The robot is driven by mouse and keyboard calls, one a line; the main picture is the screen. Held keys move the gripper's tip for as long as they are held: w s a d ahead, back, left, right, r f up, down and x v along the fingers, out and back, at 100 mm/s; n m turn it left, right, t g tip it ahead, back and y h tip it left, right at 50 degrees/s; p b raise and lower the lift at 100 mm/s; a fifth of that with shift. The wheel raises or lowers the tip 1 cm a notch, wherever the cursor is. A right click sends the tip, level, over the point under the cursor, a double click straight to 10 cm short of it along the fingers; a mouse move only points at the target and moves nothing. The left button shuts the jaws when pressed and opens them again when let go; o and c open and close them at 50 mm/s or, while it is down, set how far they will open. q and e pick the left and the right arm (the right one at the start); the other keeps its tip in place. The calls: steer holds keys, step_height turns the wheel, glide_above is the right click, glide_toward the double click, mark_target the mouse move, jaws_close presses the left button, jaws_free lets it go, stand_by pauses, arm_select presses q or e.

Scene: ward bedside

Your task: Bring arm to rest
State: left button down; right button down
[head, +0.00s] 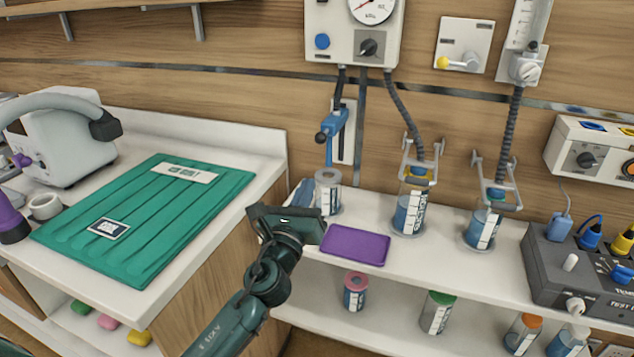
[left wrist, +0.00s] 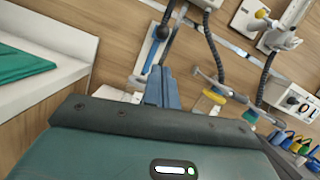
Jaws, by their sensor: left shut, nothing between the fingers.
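My left gripper (head: 303,193) comes up from the bottom middle of the head view on a dark green arm. Its blue fingers are partly hidden behind the dark wrist housing. In the left wrist view the fingers (left wrist: 162,88) are together with nothing between them. The gripper is in front of the shelf, beside a clear canister (head: 328,190) and a purple tray (head: 342,246). I cannot tell from the picture whether it touches the canister. My right gripper is in neither view.
A green ribbed mat (head: 150,215) lies on the white counter at left, near a grey device (head: 65,140). Two hung canisters (head: 409,213) (head: 482,228) with hoses stand right of the tray. A grey test box (head: 575,270) is at far right. A lower shelf holds several jars.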

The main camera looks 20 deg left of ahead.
arm_select(q)
steer(key=s+d+f+n+g+h+p, duration=0.1)
steer(key=s+d+f+n+g+p, duration=0.15)
steer(key=s+f+n+g, duration=0.7)
steer(key=s+d+f+n+h+p, duration=0.1)
steer(key=s+f+n, duration=0.5)
steer(key=s+n, duration=0.3)
steer(key=s+d+f+n+g+h+p, duration=0.1)
steer(key=s+d+f+n+p, duration=0.1)
steer(key=s+f+n, duration=0.4)
steer(key=s+n, duration=0.3)
steer(key=n, duration=0.3)
steer(key=shift+f, duration=0.25)
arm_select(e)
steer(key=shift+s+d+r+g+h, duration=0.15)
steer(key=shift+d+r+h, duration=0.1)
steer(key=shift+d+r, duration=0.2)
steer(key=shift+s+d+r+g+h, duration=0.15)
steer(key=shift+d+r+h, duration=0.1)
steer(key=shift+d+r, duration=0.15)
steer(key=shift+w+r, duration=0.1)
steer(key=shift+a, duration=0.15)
